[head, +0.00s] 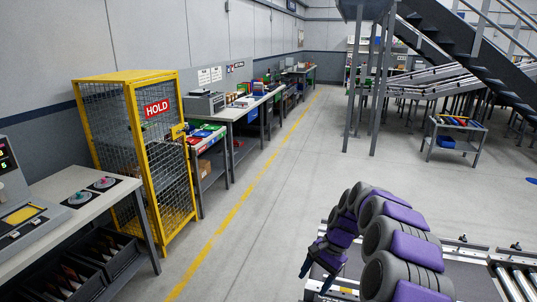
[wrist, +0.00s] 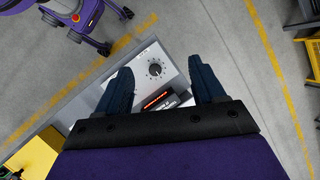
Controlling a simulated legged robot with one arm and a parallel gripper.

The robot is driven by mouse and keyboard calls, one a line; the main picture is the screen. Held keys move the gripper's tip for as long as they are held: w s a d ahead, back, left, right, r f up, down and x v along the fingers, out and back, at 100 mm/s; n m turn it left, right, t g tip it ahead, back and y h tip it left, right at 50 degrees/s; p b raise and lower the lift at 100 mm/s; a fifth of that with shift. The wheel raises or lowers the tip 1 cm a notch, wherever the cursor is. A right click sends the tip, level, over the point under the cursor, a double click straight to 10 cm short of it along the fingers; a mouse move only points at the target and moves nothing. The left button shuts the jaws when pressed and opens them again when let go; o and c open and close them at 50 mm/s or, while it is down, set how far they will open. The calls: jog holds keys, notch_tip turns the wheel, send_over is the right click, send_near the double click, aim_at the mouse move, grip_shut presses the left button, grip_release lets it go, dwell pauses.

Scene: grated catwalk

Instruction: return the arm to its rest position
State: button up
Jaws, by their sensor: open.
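My arm, with grey ribbed and purple segments, curves up at the lower right of the head view. My gripper (head: 317,275) hangs at its left end with dark blue fingers pointing down. In the wrist view the two fingers of my gripper (wrist: 163,87) are spread wide apart, and nothing is seen held between them. Beneath them in that view is a grey panel with a round knob (wrist: 155,69) and a dark display (wrist: 157,102) with red marks. The fingers and wrist cover part of this panel. I cannot tell the gap between fingers and panel.
A bench (head: 68,206) with a console stands at the left. A roller conveyor (head: 507,275) lies right of my arm. The floor (head: 285,165) in the middle is clear.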

jog(key=s+a+r+n+h, duration=0.1)
jog(key=s+a+r+n, duration=0.15)
jog(key=s+r, duration=0.45)
jog(key=s+a+r+n, duration=0.2)
jog(key=s+r+n, duration=0.15)
jog(key=s, duration=0.55)
jog(key=s+d+n+h, duration=0.1)
jog(key=s+d, duration=0.1)
jog(key=s, duration=1)
jog(key=s+d+n+h, duration=0.1)
jog(key=s+d+h, duration=0.1)
jog(key=s, duration=1)
jog(key=shift+d+n, duration=0.3)
jog(key=shift+d, duration=0.05)
jog(key=shift+r, duration=0.1)
dwell(3.6)
